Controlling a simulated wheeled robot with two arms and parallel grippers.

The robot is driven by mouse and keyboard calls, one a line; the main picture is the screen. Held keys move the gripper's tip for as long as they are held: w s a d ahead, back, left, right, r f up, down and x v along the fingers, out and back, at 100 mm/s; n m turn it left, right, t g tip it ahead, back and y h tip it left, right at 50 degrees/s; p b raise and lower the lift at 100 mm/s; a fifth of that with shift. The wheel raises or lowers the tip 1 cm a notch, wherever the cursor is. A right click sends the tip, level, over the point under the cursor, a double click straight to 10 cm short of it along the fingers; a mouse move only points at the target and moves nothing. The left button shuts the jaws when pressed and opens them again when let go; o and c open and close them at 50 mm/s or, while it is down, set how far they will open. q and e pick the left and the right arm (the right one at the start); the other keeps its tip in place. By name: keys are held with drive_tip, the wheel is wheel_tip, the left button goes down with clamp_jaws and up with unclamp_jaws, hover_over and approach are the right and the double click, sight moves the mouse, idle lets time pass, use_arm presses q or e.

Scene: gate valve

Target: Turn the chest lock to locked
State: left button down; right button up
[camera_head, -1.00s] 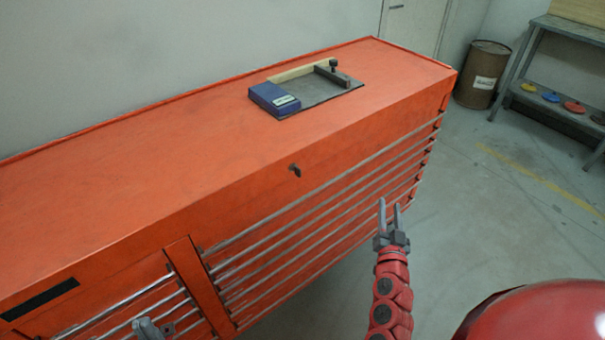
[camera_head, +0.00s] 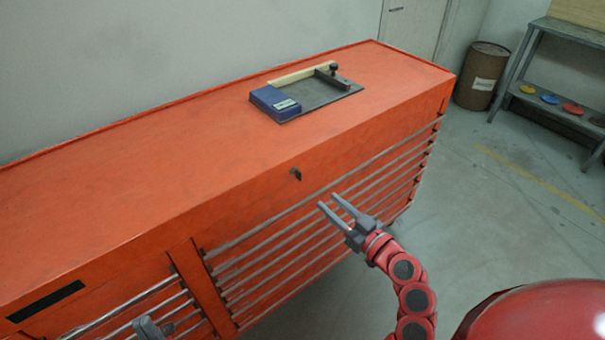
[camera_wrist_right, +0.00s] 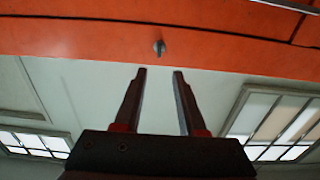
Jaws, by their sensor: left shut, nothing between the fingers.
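The chest lock (camera_head: 295,174) is a small dark key-like knob on the upper front face of the orange tool chest (camera_head: 200,185). In the right wrist view the lock (camera_wrist_right: 159,47) stands ahead of the fingers, a little above the gap between their tips. My right gripper (camera_head: 328,199) is open and empty, apart from the lock, below and right of it in the head view. It also shows in the right wrist view (camera_wrist_right: 160,72). My left gripper (camera_head: 146,326) is shut and empty at the bottom edge, partly cut off, in front of the left drawers.
A blue-and-grey fixture (camera_head: 305,94) with a wooden strip lies on the chest top. Drawer handles (camera_head: 270,228) run along the front below the lock. A brown drum (camera_head: 481,76) and a shelf (camera_head: 550,100) stand far right. Floor right of the chest is clear.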

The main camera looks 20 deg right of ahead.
sight(301, 177)
drive_tip(key=p+x, duration=0.3)
drive_tip(key=x, duration=0.8)
drive_tip(key=shift+w, duration=0.4)
drive_tip(key=shift+a, duration=0.1)
clamp_jaws()
drive_tip(key=shift+f, duration=0.1)
